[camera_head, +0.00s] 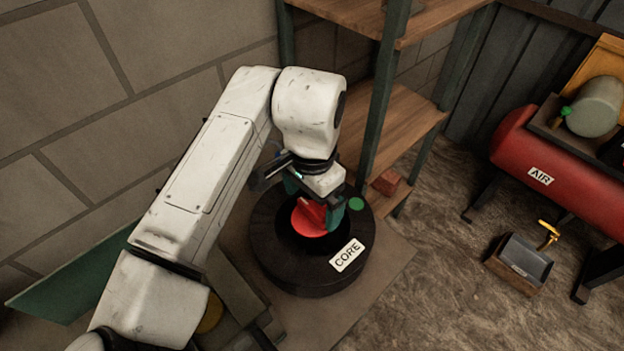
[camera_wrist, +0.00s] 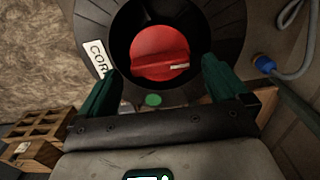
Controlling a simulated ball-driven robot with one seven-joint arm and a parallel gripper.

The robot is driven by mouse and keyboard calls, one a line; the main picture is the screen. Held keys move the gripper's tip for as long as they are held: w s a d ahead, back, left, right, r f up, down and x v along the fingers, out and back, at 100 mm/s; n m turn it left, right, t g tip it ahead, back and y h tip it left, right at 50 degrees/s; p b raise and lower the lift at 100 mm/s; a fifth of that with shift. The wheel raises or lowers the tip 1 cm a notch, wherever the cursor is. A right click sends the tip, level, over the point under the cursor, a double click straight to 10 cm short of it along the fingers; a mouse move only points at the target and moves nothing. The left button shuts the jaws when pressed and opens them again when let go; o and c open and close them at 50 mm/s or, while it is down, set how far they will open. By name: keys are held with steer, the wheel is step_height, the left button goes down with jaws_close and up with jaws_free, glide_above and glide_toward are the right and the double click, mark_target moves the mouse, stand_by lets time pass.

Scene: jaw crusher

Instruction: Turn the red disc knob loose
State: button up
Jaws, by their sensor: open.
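The red disc knob (camera_head: 309,217) sits in the recessed middle of a round black housing (camera_head: 283,272) with a white CORE label. In the wrist view the knob (camera_wrist: 160,53) has a raised grip bar across its face with a pale mark at the right end. My gripper (camera_head: 325,205) is over the housing in the head view and partly covers the knob. In the wrist view the two green fingers of my gripper (camera_wrist: 160,75) are wide apart, one on each side of the knob's lower part. Nothing is between them that they visibly touch.
A green dot (camera_head: 355,204) marks the housing's rim. A wooden shelf (camera_head: 400,125) with dark green posts stands close behind it. A red air tank (camera_head: 560,170) and a small dark box (camera_head: 520,262) are at the right. Floor between is clear.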

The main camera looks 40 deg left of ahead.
mark_target(313, 209)
steer(key=shift+f, duration=1.75)
steer(key=shift+c, duration=0.3)
steer(key=c, duration=0.8)
steer(key=shift+f+p, duration=0.15)
steer(key=shift+p, duration=0.25)
steer(key=shift+s+d+f+n+p, duration=0.1)
steer(key=shift+f+n+p, duration=0.05)
steer(key=shift+n+p, duration=2.45)
